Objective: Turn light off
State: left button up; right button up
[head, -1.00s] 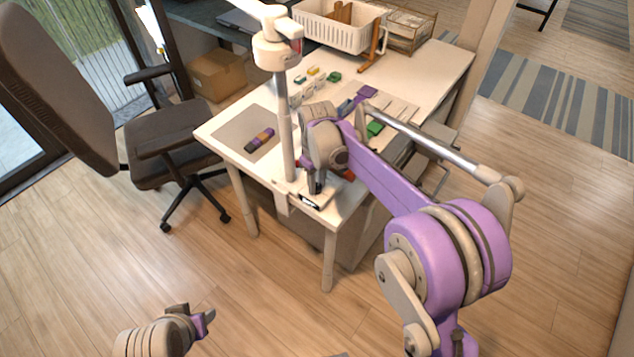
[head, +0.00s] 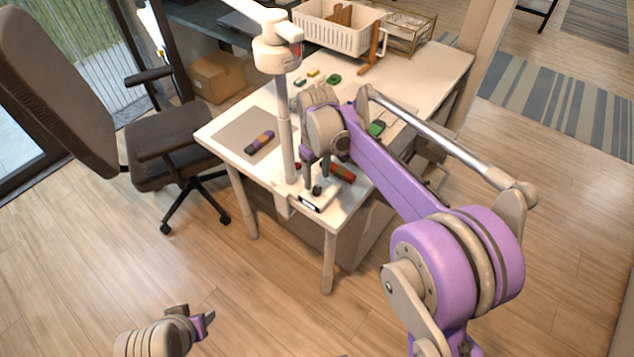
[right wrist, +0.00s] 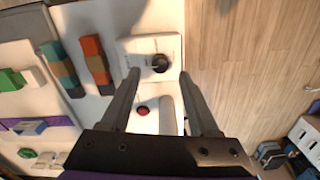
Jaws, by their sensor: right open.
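A white box (head: 318,197) with a dark round knob (head: 317,190) sits at the table's near corner, beside the lamp post (head: 284,130). In the right wrist view the knob (right wrist: 160,63) stands on the box (right wrist: 137,47), between and just beyond my fingertips. My right gripper (head: 316,170) is open and empty over the box, with its fingertips (right wrist: 158,77) apart. The white lamp head (head: 273,55) is above the table; whether it is lit I cannot tell. My left gripper (head: 196,318) is low at the bottom left, away from the table.
A red button (right wrist: 143,110) is near the knob. Striped blocks (right wrist: 96,66) lie beside the box; one striped block (head: 259,141) is on a grey mat (head: 233,132). A white basket (head: 335,33) stands at the back. An office chair (head: 172,140) is left of the table (head: 432,75).

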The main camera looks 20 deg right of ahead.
aim_at(317, 188)
notch_tip(317, 188, up, 7)
jog(key=shift+f, duration=0.15)
dwell(0.4)
